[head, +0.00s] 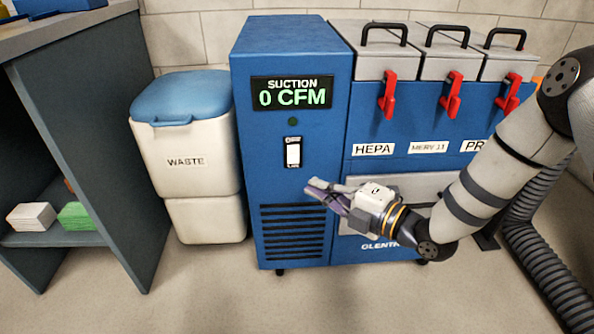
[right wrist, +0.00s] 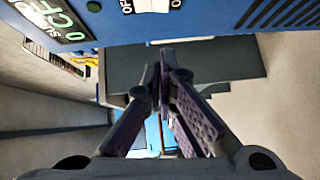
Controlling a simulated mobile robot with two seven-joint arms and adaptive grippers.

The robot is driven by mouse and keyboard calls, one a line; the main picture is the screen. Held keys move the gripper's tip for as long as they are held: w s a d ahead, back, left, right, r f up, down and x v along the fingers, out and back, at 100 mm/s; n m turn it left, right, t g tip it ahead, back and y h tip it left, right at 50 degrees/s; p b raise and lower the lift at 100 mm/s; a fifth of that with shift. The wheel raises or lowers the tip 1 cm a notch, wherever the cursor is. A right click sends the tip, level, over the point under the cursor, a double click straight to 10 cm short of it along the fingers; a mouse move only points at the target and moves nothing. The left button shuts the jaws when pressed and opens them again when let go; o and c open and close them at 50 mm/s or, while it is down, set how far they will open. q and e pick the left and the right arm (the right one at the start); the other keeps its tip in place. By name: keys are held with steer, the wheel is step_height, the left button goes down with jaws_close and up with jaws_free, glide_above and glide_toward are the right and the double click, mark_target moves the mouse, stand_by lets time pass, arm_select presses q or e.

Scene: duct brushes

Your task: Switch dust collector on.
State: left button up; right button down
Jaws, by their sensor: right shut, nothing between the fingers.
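The dust collector (head: 290,215) is a blue cabinet in the middle of the head view. Its display (head: 292,92) reads "SUCTION 0 CFM", with a dark green round lamp below it. Under that is a white rocker switch (head: 293,153) in a black frame. The switch also shows at the top of the right wrist view (right wrist: 150,5), partly cut off. My right gripper (head: 312,190) is shut and empty, in front of the cabinet just below and right of the switch, apart from it. Its fingers (right wrist: 165,85) meet in the right wrist view. My left gripper is not in view.
A waste bin (head: 187,180) with a blue lid stands left of the cabinet. A grey shelf unit (head: 90,150) is at far left. Filter boxes with red latches (head: 388,95) are at right. A black corrugated hose (head: 545,250) lies at far right. The front floor is clear.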

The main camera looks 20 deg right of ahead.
mark_target(293, 154)
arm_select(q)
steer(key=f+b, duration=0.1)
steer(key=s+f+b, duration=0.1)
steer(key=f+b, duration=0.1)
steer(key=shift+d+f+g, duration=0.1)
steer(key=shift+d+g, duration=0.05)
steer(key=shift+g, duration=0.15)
arm_select(e)
steer(key=w, duration=0.3)
steer(key=w+a, duration=0.1)
steer(key=w, duration=0.2)
steer(key=w+f, duration=0.1)
steer(key=w, duration=0.2)
steer(key=shift+a, duration=0.3)
steer(key=shift+s, duration=0.1)
